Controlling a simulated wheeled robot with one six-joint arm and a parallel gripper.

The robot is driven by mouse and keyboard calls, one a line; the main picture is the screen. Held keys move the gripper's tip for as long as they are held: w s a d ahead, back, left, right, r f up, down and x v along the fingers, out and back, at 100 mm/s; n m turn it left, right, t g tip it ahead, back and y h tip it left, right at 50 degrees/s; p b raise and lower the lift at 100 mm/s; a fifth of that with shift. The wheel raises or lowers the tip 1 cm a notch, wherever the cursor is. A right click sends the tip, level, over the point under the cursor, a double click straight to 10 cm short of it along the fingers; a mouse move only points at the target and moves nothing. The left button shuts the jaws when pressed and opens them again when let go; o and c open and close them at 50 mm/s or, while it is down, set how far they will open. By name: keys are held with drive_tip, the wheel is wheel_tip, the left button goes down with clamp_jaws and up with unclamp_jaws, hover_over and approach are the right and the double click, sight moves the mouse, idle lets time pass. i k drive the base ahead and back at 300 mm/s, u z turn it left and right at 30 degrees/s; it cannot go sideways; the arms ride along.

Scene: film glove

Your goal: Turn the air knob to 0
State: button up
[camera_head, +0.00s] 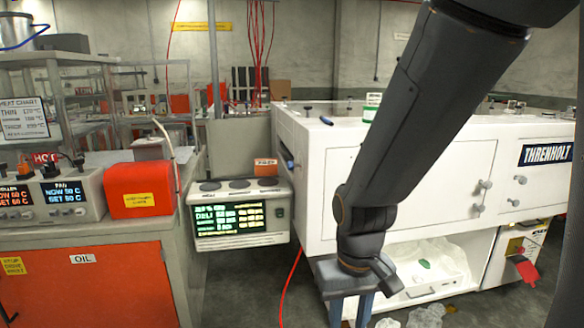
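I cannot make out a knob labelled air. A small blue knob (290,164) sticks out from the left side of the white Threnholt cabinet (340,190), but no marking on it is readable. My gripper (350,312) points down in front of the cabinet, right of and below that knob and apart from it. Its two blue-grey fingers are spread with a gap between them. My dark arm hides part of the cabinet front.
A display panel (240,216) hangs left of the cabinet. Control boxes with small knobs (68,196) and a red box (140,188) stand on the left bench above an orange cabinet (95,285). A clear bag (430,265) lies in the cabinet's lower opening. A red hose (287,285) runs down to the floor.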

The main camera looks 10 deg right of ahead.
sight(290, 165)
drive_tip(key=u, duration=0.3)
drive_tip(key=k, duration=0.5)
drive_tip(key=u, duration=1.05)
drive_tip(key=i, duration=0.9)
drive_tip(key=z, duration=0.65)
drive_tip(key=i, duration=0.7)
drive_tip(key=z, duration=0.75)
